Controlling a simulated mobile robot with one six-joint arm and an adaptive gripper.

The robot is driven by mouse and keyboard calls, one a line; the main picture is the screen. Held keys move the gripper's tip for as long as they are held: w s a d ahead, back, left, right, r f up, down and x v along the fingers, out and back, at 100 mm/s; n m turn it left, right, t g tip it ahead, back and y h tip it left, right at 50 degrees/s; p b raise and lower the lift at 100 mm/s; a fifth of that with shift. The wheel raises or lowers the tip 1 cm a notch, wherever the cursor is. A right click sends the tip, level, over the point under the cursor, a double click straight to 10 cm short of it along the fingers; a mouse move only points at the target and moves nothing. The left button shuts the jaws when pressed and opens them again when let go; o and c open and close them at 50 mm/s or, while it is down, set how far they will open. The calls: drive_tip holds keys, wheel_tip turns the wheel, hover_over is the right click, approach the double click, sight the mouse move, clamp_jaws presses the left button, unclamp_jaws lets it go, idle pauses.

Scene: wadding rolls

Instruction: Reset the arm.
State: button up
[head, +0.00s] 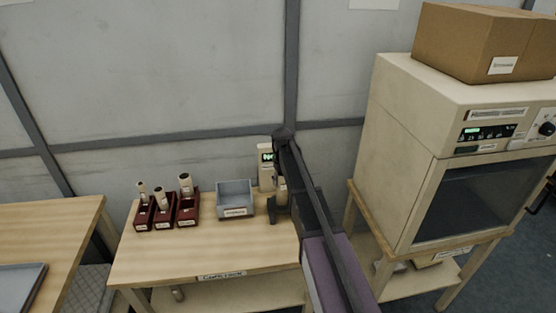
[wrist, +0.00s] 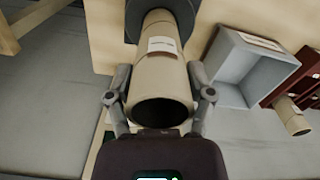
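My arm reaches out over the work table (head: 140,262) to its right end. My gripper (wrist: 160,72) has one finger on each side of a beige cardboard roll (wrist: 160,72) with a white label. The roll's open end faces the wrist camera and its far end is at a dark round plate (wrist: 131,22). I cannot tell whether the fingers press on the roll or stand just clear of it. In the head view the roll (head: 281,188) shows upright beside my arm, which partly hides it and the gripper.
A device with a green display (head: 265,157) stands behind the roll. A grey bin (head: 235,188) is left of it, then dark red bins (head: 187,222) holding rolls. A beige cabinet (head: 399,163) with a cardboard box (head: 455,50) stands close on the right.

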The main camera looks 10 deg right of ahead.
drive_tip(key=shift+o, duration=1.4)
drive_tip(key=shift+f, duration=0.1)
drive_tip(key=shift+w, duration=0.1)
